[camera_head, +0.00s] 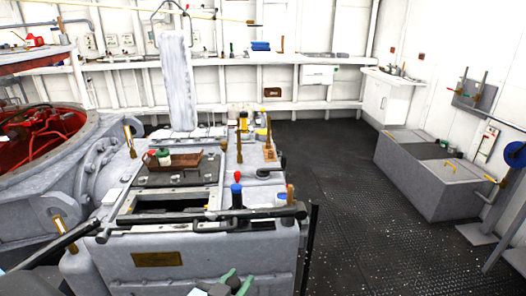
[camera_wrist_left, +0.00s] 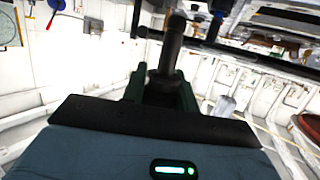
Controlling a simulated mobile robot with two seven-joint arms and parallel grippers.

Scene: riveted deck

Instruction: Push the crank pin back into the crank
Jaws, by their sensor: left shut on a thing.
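My left gripper (camera_head: 237,281) is low in the head view, in front of the grey machine's front face, with only its green fingers and a bit of its pale body showing. In the left wrist view my left gripper (camera_wrist_left: 163,90) is shut around a dark round pin (camera_wrist_left: 174,40), which stands out beyond the fingers and has a wider end. I take it for the crank pin; it cannot be made out in the head view. A dark bar (camera_head: 170,216) runs along the machine's front top edge. I cannot tell which part is the crank. My right gripper is not in view.
The grey machine (camera_head: 200,255) has a square opening on top and a brown tray (camera_head: 175,163) behind it. Open deck (camera_head: 345,200) lies further right.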

